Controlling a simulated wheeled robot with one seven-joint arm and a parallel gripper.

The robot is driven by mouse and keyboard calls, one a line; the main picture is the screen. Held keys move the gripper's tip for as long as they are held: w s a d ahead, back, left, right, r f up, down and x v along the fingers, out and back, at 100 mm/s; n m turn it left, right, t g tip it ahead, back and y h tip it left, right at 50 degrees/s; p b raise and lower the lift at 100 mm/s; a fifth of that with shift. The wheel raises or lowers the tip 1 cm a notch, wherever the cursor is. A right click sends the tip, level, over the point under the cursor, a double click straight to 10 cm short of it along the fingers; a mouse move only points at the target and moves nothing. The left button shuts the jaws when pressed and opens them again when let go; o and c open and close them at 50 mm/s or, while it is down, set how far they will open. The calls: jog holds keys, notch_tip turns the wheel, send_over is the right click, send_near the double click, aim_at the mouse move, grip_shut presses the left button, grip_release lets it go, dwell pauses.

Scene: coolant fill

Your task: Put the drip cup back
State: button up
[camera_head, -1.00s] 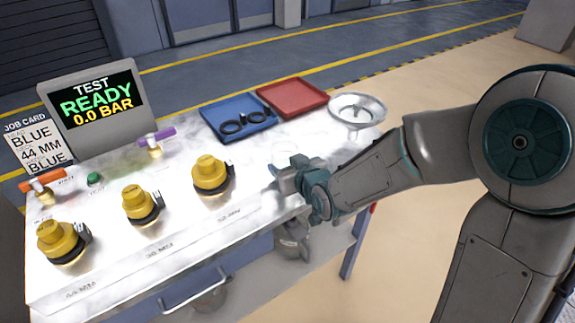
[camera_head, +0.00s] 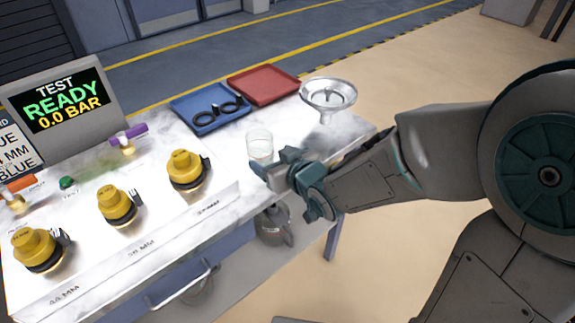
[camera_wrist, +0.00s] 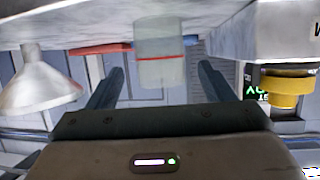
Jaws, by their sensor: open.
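The drip cup is a clear, colourless cup (camera_head: 260,146) standing on the white bench top near its front edge. In the wrist view, which is upside down, the cup (camera_wrist: 160,52) shows a thin red line around it and sits centred between and beyond the two fingers. My gripper (camera_head: 268,171) is open, at the bench's front edge just in front of the cup. The wrist view shows its fingers (camera_wrist: 160,76) apart on either side of the cup's line, with nothing gripped. Whether a finger touches the cup I cannot tell.
A metal funnel (camera_head: 328,93) stands right of the cup. A blue tray (camera_head: 185,105) with black rings and a red tray (camera_head: 263,86) lie behind. Several yellow caps, one nearest (camera_head: 186,168), stand left. A metal can (camera_head: 274,226) is under the bench top.

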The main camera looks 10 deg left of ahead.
jog(key=shift+f+b+v, duration=0.15)
jog(key=shift+b+v, duration=0.55)
jog(key=shift+b, duration=0.2)
jog(key=shift+f+b+v, duration=0.1)
jog(key=shift+b+v, duration=0.6)
jog(key=shift+b, duration=0.2)
jog(key=d+f+m+h+b, duration=0.25)
jog(key=d+m+h, duration=0.55)
jog(key=d, duration=1.2)
jog(key=s+d+f+g, duration=0.2)
jog(key=s+g, duration=0.2)
jog(key=s, duration=0.2)
jog(key=s+d+f+g+h, duration=0.1)
jog(key=s+d+f+g, duration=0.1)
jog(key=s+g, duration=0.2)
jog(key=s, duration=0.2)
jog(key=shift+s+d+m, duration=0.25)
jog(key=shift+s+m, duration=0.05)
jog(key=shift+f, duration=0.1)
